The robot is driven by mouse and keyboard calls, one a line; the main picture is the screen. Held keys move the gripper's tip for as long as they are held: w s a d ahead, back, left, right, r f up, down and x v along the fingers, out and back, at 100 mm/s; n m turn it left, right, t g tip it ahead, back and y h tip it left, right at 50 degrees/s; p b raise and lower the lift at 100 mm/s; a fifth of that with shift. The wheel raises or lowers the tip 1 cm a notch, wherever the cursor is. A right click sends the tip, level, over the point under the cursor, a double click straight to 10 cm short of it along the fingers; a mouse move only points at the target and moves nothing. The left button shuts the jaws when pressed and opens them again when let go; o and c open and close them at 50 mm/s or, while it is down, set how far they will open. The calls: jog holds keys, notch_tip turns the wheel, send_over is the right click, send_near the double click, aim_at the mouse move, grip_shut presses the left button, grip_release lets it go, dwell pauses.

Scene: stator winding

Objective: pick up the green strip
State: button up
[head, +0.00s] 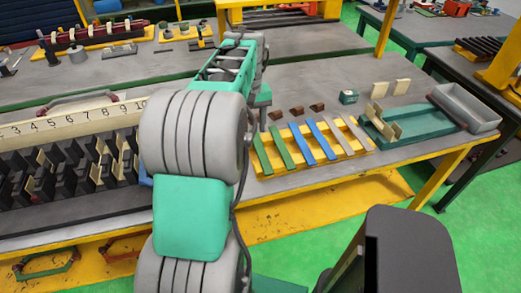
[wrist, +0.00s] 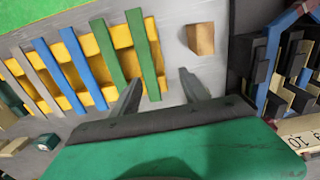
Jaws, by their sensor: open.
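Two green strips lie side by side on a yellow slatted rack. In the wrist view they are the outer green strip (wrist: 143,50) and the inner green strip (wrist: 108,48); the head view also shows the outer one (head: 262,154) and the inner one (head: 280,146). My gripper (wrist: 160,78) is open and empty. In the wrist view the outer strip's near end appears between the two fingers, closer to the left finger. I cannot tell the height of the fingers above it. In the head view my arm hides the gripper.
The yellow rack (head: 352,148) also holds blue and pale strips. A brown block (wrist: 201,39) lies beside it. A numbered slotted stator (head: 60,165) stands to the left in the head view. A green tray (head: 425,119) and a grey bin (head: 465,108) stand right of the rack.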

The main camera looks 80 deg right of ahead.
aim_at(260, 149)
jog(key=shift+s+d+f, duration=0.15)
jog(key=shift+s+d, duration=0.05)
jog(key=shift+s, duration=0.3)
jog(key=shift+s+d+f, duration=0.1)
jog(key=shift+s+d, duration=0.05)
jog(key=shift+s, duration=0.3)
jog(key=f, duration=0.2)
jog(key=f+p, duration=0.1)
jog(key=f, duration=0.4)
jog(key=shift+s+d+f, duration=0.2)
jog(key=shift+s+d, duration=0.05)
jog(key=shift+c, duration=0.3)
grip_shut()
